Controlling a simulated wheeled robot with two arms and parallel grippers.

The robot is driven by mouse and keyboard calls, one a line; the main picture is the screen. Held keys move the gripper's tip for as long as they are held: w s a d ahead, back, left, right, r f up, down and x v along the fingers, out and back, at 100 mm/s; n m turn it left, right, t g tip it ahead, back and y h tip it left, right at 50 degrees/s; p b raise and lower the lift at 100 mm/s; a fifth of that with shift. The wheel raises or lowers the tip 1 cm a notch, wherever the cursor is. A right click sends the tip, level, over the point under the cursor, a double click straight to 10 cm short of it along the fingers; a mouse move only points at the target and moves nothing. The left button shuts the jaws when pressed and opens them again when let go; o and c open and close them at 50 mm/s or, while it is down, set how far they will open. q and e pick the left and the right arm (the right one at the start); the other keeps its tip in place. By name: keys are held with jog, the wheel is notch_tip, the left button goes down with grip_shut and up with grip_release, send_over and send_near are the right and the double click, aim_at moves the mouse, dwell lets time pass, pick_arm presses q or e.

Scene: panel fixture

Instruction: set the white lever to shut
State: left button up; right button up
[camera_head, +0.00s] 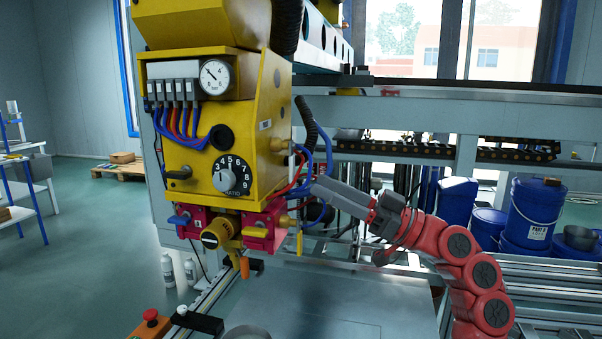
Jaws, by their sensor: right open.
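The yellow panel unit (262,120) hangs at the left of centre, with red-pink valve blocks (200,222) below it. A blue lever (179,220) is on the left block and a yellow lever (255,232) is on the right one. I cannot make out a white lever for certain. My right gripper (322,192) comes in from the right on a red arm. It is open, beside the right side of the unit near the hoses, and I cannot tell whether it touches anything. My left gripper is not in view.
A numbered ratio dial (230,176), a gauge (215,77) and a black handle (178,174) are on the unit's front. Blue and red hoses (300,172) loop at its right. A grey plate (340,300) lies below. Blue drums (535,212) stand at the right.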

jog(key=v, duration=1)
jog(key=shift+d+p, duration=0.1)
jog(key=shift+p, duration=0.2)
